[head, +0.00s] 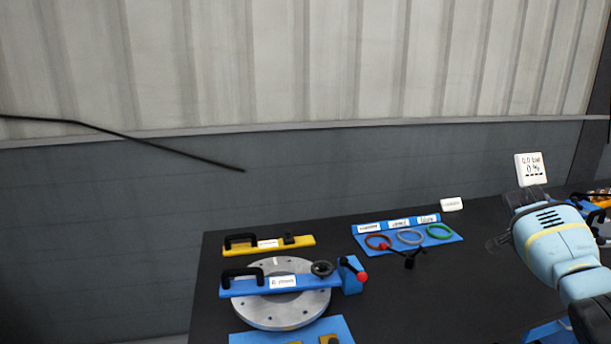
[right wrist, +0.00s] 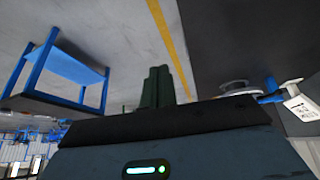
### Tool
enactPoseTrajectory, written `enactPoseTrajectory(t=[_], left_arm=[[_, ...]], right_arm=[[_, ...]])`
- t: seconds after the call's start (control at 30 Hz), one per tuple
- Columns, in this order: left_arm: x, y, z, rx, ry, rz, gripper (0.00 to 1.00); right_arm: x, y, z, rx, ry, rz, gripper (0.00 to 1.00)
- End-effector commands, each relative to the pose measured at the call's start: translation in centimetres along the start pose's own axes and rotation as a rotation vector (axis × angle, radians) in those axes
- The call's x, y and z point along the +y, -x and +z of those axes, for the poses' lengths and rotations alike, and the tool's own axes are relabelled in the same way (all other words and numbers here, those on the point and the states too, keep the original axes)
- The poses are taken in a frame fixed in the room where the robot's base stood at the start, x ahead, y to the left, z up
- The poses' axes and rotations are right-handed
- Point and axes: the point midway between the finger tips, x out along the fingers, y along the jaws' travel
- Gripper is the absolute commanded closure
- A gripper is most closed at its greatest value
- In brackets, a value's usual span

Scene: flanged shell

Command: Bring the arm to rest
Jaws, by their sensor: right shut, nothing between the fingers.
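My right arm (head: 560,245) comes in from the lower right in the head view, light blue with a yellow band, raised above the right part of the black table. In the right wrist view my right gripper (right wrist: 158,75) shows its dark fingers together with nothing between them. In the head view the fingers are mostly hidden by the wrist and cannot be made out clearly. My left gripper is not in view.
The black table (head: 450,295) bears a grey flanged disc (head: 270,318) under a blue handled bar (head: 310,283). A yellow handled bar (head: 295,241) lies behind it. A blue board (head: 450,238) holds red, grey and green rings. A white display (head: 530,169) stands behind my arm.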

Motion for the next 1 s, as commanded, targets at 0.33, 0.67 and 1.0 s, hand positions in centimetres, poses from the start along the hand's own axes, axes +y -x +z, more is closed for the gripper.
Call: enactPoseTrajectory(t=[0.33,0.67,1.0], left_arm=[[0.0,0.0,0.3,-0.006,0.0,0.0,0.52],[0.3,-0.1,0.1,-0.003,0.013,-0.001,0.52],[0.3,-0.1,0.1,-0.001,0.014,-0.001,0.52]], right_arm=[[7.3,-3.8,-10.1,0.038,-0.161,0.088,1.0],[5.9,-10.1,-6.0,0.128,0.082,0.018,1.0],[6.2,-19.2,2.7,0.24,0.51,-0.115,1.0]])
